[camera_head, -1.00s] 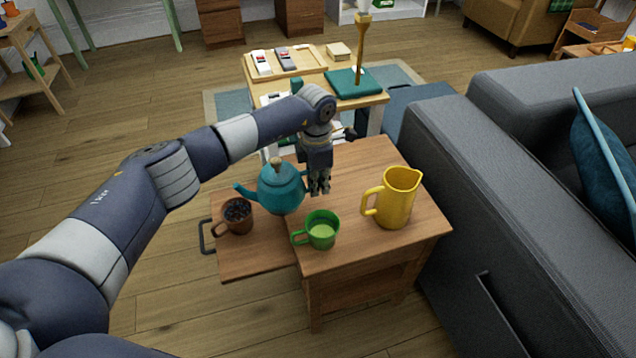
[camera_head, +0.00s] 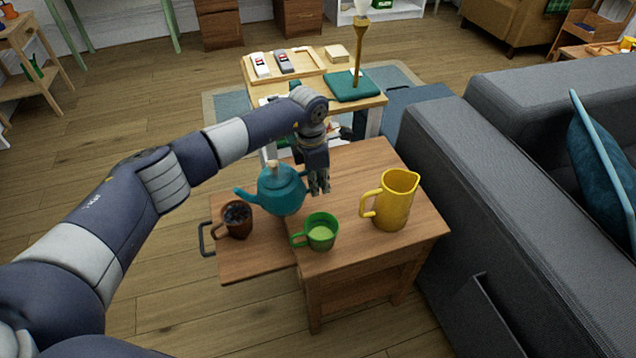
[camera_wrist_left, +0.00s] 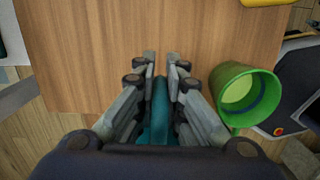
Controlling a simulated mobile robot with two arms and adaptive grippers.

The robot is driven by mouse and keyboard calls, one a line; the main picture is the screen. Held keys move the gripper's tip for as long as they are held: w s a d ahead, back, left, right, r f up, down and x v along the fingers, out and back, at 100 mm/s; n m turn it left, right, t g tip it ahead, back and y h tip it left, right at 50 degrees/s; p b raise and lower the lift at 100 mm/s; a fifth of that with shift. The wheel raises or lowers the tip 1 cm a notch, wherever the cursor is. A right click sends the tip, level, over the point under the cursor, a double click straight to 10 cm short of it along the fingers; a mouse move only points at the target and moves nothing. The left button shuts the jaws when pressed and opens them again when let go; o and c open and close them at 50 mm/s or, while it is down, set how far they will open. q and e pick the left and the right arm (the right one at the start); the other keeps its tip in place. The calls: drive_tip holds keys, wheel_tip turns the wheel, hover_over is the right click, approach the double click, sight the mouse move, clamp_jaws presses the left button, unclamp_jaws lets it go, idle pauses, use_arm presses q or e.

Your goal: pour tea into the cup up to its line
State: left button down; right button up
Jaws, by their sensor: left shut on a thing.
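The teal teapot (camera_head: 281,190) is over the left part of the wooden side table, its spout pointing left, above and behind the brown mug (camera_head: 236,222). My left gripper (camera_head: 319,186) is shut on the teapot's handle, which shows as a teal strip between the fingers in the wrist view (camera_wrist_left: 159,105). The teapot leans slightly toward its spout; I see no stream. The brown mug has dark, speckled contents. A green cup (camera_head: 321,233) stands at the table's front, with a pale surface inside; the wrist view also shows it (camera_wrist_left: 243,98). My right gripper is out of view.
A yellow pitcher (camera_head: 394,205) stands on the right of the side table (camera_head: 345,165). A pulled-out board with a dark handle (camera_head: 255,262) extends left under the brown mug. A grey sofa (camera_head: 455,175) is close on the right. A low table with trays (camera_head: 262,85) stands behind.

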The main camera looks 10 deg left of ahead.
sight(319, 173)
use_arm(q)
drive_tip(key=shift+w+d+r+h+p, duration=0.1)
drive_tip(key=shift+r+h+p, duration=0.3)
drive_tip(key=shift+r, duration=0.25)
drive_tip(key=shift+t+h, duration=0.5)
drive_tip(key=shift+r+h, duration=0.2)
drive_tip(key=shift+h, duration=0.1)
drive_tip(key=shift+r+t+h, duration=0.5)
drive_tip(key=shift+r+h, duration=0.1)
drive_tip(key=shift+r, duration=0.75)
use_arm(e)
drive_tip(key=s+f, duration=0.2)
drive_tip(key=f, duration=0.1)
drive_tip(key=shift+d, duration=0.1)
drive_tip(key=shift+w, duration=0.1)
use_arm(q)
drive_tip(key=shift+r+h, duration=0.3)
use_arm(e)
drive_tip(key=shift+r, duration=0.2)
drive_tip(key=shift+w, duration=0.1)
